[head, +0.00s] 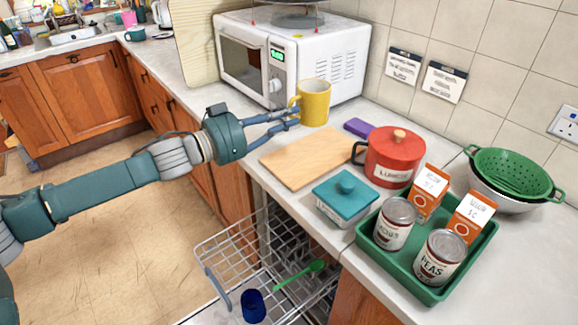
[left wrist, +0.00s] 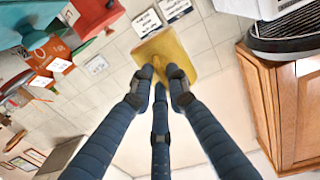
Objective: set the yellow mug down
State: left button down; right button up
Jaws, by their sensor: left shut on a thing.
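The yellow mug (head: 315,103) is upright in front of the microwave, near the back end of the wooden board. My left gripper (head: 292,114) reaches in from the left and is shut on the mug at its handle side. In the left wrist view the fingers (left wrist: 163,76) close at the near side of the mug (left wrist: 178,50), hiding most of the handle. I cannot tell whether the mug's base touches the counter or hangs just above it. My right gripper is not in view.
The wooden board (head: 305,158) is bare. A white microwave (head: 335,65) stands behind the mug. A purple block (head: 358,127), a red pot (head: 392,160), a teal-lidded box (head: 345,198) and a green tray (head: 432,292) stand to the right. An open dishwasher rack (head: 228,250) juts out below.

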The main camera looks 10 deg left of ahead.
pick_arm(q)
jog(key=w+a+r+y, duration=0.1)
jog(key=w+a+r, duration=0.15)
jog(key=a, duration=0.35)
jog(key=shift+n+t, duration=0.5)
jog(key=f+b, duration=0.1)
jog(key=f, duration=0.8)
jog(key=f+b, duration=0.1)
jog(key=f, duration=0.9)
jog(key=shift+s+d, duration=0.15)
jog(key=shift+s, duration=0.05)
jog(key=shift+f, duration=0.1)
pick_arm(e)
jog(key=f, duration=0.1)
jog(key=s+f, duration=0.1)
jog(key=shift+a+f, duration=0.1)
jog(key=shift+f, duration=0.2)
pick_arm(q)
jog(key=shift+f, duration=0.1)
jog(key=c, duration=1.7)
grip_release()
jog(key=shift+f, duration=0.15)
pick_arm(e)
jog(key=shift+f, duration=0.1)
pick_arm(q)
jog(key=shift+s, duration=0.1)
